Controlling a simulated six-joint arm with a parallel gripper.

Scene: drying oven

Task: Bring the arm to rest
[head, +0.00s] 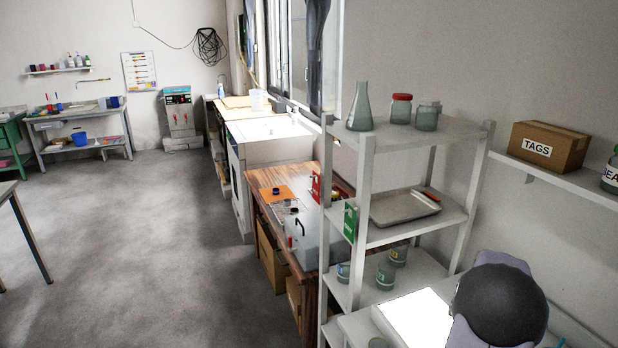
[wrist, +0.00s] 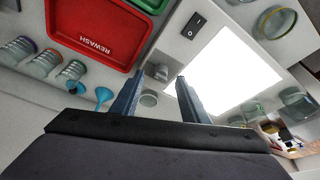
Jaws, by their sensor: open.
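My gripper (wrist: 160,85) shows in the wrist view with its two fingers apart and nothing between the tips. The fingers point toward a bright white panel (wrist: 222,68), beside a black switch (wrist: 194,25). In the head view, part of my arm (head: 500,305) is at the lower right, in front of the white panel (head: 415,318). The fingers cannot be made out there.
A red tray marked REWASH (wrist: 105,28) lies close to the fingers. Several jars (wrist: 20,47), blue funnels (wrist: 103,95) and glass dishes (wrist: 276,22) stand around the panel. A shelf rack (head: 365,190) with glassware stands close to my arm.

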